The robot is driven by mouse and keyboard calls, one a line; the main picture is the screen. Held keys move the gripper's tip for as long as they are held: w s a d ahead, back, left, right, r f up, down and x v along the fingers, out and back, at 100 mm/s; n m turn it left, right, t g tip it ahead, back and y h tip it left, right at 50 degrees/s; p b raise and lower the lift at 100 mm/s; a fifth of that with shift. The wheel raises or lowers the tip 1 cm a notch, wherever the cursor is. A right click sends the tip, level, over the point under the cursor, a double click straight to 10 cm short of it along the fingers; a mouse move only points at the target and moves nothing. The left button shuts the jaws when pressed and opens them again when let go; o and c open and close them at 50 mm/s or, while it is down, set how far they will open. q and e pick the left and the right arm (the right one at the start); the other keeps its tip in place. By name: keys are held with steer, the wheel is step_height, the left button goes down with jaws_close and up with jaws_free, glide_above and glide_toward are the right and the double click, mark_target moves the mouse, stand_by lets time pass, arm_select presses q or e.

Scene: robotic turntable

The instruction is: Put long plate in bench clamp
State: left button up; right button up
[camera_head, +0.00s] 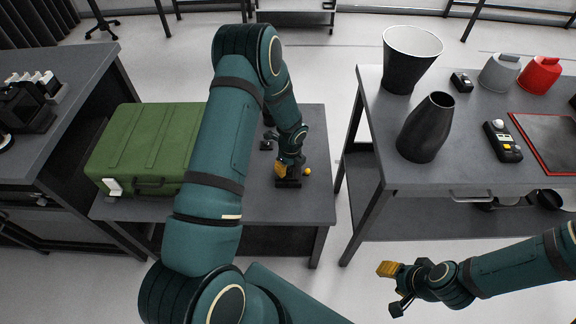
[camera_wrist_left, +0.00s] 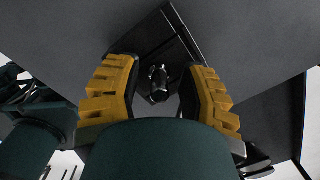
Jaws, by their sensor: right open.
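My left gripper (camera_head: 288,167) is just above this block. In the left wrist view the yellow fingers of my left gripper (camera_wrist_left: 160,92) stand apart, with a small dark fitting (camera_wrist_left: 160,84) visible in the gap between them and a dark flat piece (camera_wrist_left: 165,35) beyond. I cannot make out the long plate for certain. My right gripper (camera_head: 387,269) is open and empty over the floor, in front of the right bench.
A green case (camera_head: 145,145) fills the left of the low table (camera_head: 318,215). The right bench (camera_head: 390,165) holds a black vase (camera_head: 427,128), a bucket (camera_head: 408,60) and a handheld device (camera_head: 502,141). Another bench (camera_head: 85,75) stands at left.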

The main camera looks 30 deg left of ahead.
mark_target(290, 171)
arm_select(q)
step_height(290, 171, up, 12)
steer(key=d, duration=0.1)
steer(key=shift+s, duration=0.15)
stand_by(0.5)
stand_by(0.4)
